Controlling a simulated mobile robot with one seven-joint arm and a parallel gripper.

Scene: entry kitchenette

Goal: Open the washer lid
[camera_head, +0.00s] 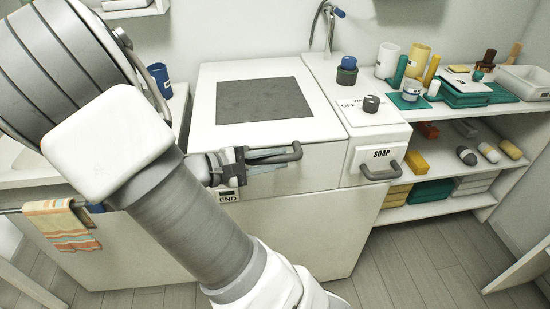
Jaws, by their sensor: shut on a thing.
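The white washer lid (207,110), with a dark square panel (262,99) in its top, lies flat and looks closed on the washer body (290,232). A grey bar handle (292,154) sticks out from the lid's front. My gripper (268,159) is at the left part of this handle and shut on it, its fingers reaching in from the left. My wrist and arm hide the left end of the handle and part of the washer front.
A soap drawer (381,158) with its own handle and a knob (371,104) above it are right of the lid. Shelves (440,198) with bottles and blocks stand further right. A striped towel (58,224) hangs on a rail at left. The floor in front is partly clear.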

